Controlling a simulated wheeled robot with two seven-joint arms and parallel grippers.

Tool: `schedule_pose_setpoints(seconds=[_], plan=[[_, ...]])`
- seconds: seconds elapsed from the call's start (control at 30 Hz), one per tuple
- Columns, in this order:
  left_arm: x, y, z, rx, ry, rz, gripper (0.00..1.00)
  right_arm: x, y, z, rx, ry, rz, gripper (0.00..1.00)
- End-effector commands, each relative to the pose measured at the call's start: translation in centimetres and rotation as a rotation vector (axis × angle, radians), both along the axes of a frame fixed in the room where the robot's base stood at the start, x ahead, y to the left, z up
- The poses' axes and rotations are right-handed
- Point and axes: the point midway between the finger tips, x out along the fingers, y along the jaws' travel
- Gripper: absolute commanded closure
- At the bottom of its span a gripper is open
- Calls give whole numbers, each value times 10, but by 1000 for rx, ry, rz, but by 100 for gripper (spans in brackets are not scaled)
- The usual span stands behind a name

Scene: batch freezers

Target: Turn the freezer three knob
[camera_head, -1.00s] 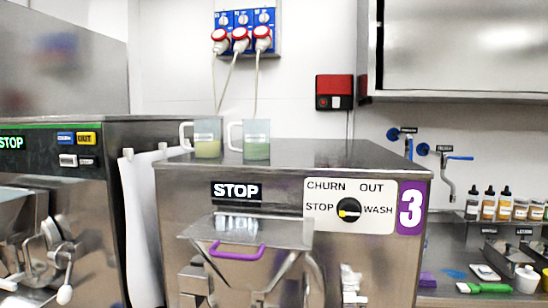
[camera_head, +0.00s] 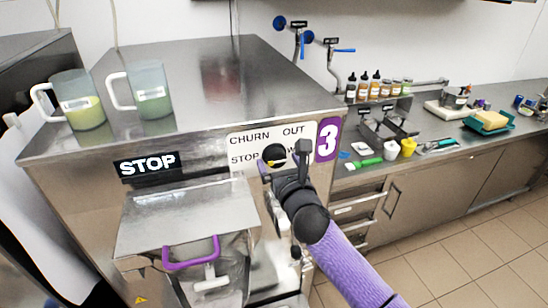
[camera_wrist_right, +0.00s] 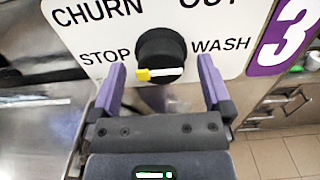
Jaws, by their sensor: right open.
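The freezer three knob (camera_head: 274,154) is a round black dial on a white panel (camera_head: 243,142) marked CHURN, OUT, STOP and WASH. In the right wrist view the knob (camera_wrist_right: 162,52) has a white bar with a yellow tip, and the yellow tip points left towards STOP. My right gripper (camera_head: 283,168) is in front of the panel and partly covers the WASH label. In the right wrist view its two purple fingers (camera_wrist_right: 160,78) are open, just below and to either side of the knob, with nothing between them. My left gripper is not in view.
Freezer three (camera_head: 235,85) carries two clear jugs (camera_head: 80,100) (camera_head: 150,90) on top. A hopper with a purple handle (camera_head: 192,252) juts out below the display. A counter (camera_head: 440,130) with bottles, tools and a green-handled spatula (camera_head: 367,162) runs to the right.

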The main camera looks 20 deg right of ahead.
Motion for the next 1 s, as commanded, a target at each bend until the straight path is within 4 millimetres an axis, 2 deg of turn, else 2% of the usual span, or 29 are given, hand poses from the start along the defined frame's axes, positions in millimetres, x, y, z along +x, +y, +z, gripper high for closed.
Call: schedule_pose_setpoints(seconds=[0.13,0.43,0.83,0.87,1.0], plan=[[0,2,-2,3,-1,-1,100,12,1,0,0,1,0,0],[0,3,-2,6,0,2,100,15,1,0,2,1,1,2],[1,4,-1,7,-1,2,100,14,1,0,2,1,1,87],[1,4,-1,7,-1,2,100,14,1,0,2,1,1,92],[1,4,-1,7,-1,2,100,14,0,0,7,0,1,92]])
